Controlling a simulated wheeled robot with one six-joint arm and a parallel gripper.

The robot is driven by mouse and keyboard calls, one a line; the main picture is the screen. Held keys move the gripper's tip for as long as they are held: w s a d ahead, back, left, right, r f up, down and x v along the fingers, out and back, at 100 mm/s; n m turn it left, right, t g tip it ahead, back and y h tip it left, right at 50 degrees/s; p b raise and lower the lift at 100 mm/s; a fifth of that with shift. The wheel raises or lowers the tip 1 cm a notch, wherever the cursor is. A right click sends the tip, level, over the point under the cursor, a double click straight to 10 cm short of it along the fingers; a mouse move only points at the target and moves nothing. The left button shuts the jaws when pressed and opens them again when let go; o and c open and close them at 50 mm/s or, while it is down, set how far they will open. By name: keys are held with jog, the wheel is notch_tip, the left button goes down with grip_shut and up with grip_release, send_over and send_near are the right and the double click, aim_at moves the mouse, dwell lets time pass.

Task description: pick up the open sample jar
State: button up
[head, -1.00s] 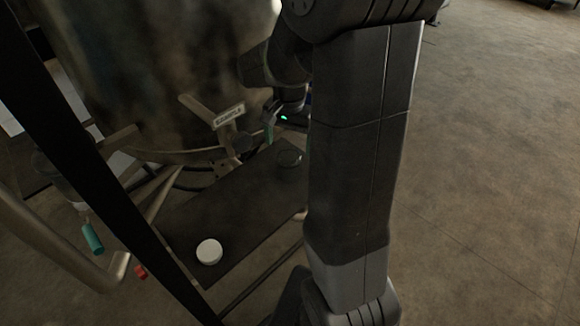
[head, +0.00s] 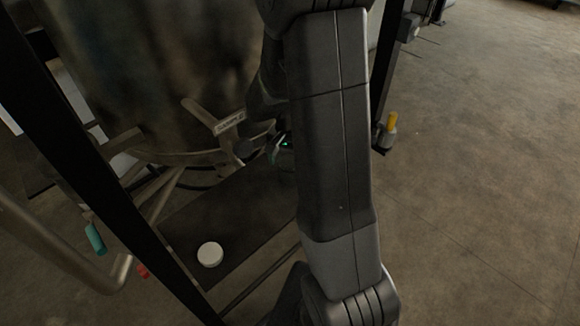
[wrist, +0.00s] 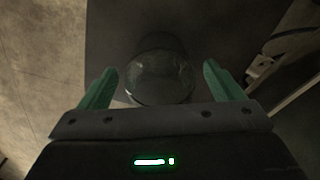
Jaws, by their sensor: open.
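The open sample jar (wrist: 160,78) shows in the wrist view as a clear, rounded glass jar on the dark shelf. It lies ahead of and between the two green fingers of my gripper (wrist: 160,88). The fingers are apart with nothing held, and I cannot tell how far above or beside the jar they are. In the head view my gripper (head: 283,150) is partly hidden behind my arm, over the right end of the shelf. The jar is hidden there.
A white round lid (head: 210,254) lies on the near left part of the dark shelf (head: 215,212). A large metal vessel (head: 150,70) with a labelled handle (head: 229,122) stands behind it. A black post (head: 100,190) crosses the left side. Pipes show at far left.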

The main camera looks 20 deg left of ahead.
jog(key=c, duration=1.2)
jog(key=shift+o, duration=0.2)
jog(key=shift+r, duration=0.1)
